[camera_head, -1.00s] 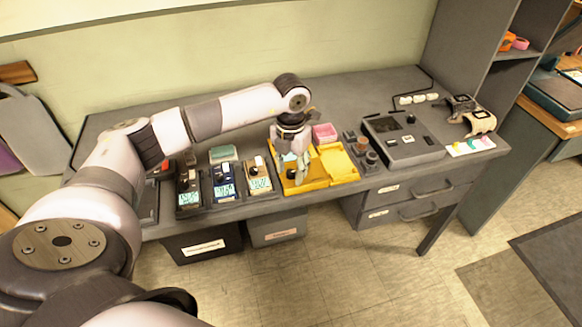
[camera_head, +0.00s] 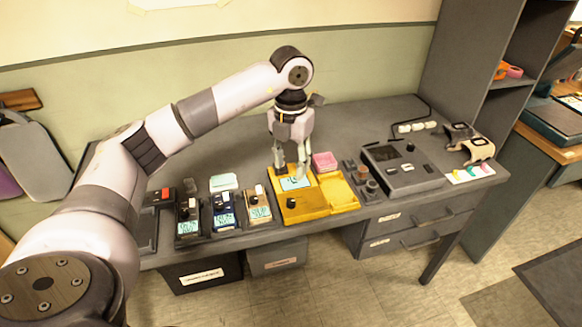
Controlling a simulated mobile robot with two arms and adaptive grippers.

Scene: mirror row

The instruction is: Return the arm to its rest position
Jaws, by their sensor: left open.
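My left arm reaches in from the left over the grey desk (camera_head: 225,158). My left gripper (camera_head: 290,174) points down with its fingers apart, above the back of a yellow device (camera_head: 317,206). The device has a small light screen (camera_head: 295,183) and a black knob (camera_head: 291,203). I see nothing between the fingers. I cannot tell whether the fingertips touch the device. My right gripper is not in view.
Several small meters with screens, such as a blue one (camera_head: 224,219), stand left of the yellow device. Pink pads (camera_head: 324,162) lie behind it. A grey box (camera_head: 402,166) stands to the right, before a tall shelf (camera_head: 461,75).

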